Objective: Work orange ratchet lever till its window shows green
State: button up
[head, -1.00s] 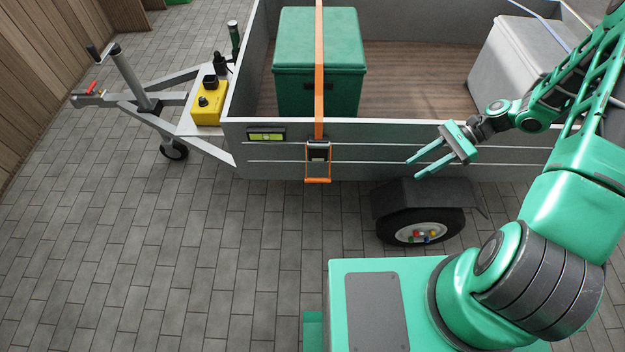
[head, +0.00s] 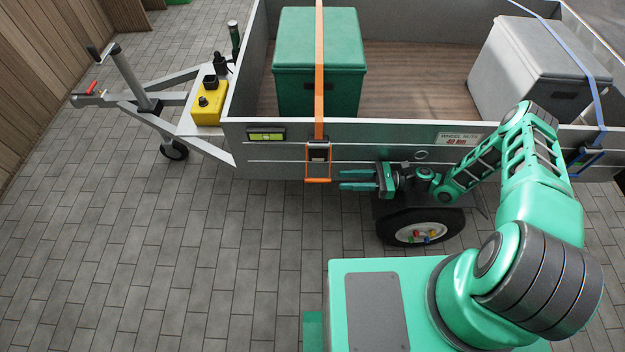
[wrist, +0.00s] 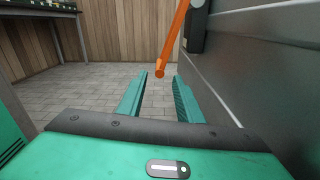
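The orange ratchet lever (head: 318,181) hangs down the outside of the trailer's side wall, below a dark ratchet body (head: 319,152) on the orange strap (head: 319,60). In the wrist view the lever (wrist: 174,38) comes down from the top, its lower end in line with the gap between my fingers. My gripper (head: 342,180) is open and empty, just right of the lever's lower end, with fingers pointing left. It also shows in the wrist view (wrist: 160,77). I cannot make out a window or its colour on the ratchet.
The trailer wall (head: 400,135) runs close beside my gripper. A wheel (head: 420,228) and its mudguard lie below my wrist. A green box (head: 318,65) and grey box (head: 525,70) stand inside. A blue ratchet (head: 585,158) hangs at right. The paving left of the lever is clear.

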aim_at(307, 180)
jog(key=a, duration=1.2)
jog(key=shift+w+a+f, duration=0.15)
jog(key=shift+f, duration=0.1)
grip_shut()
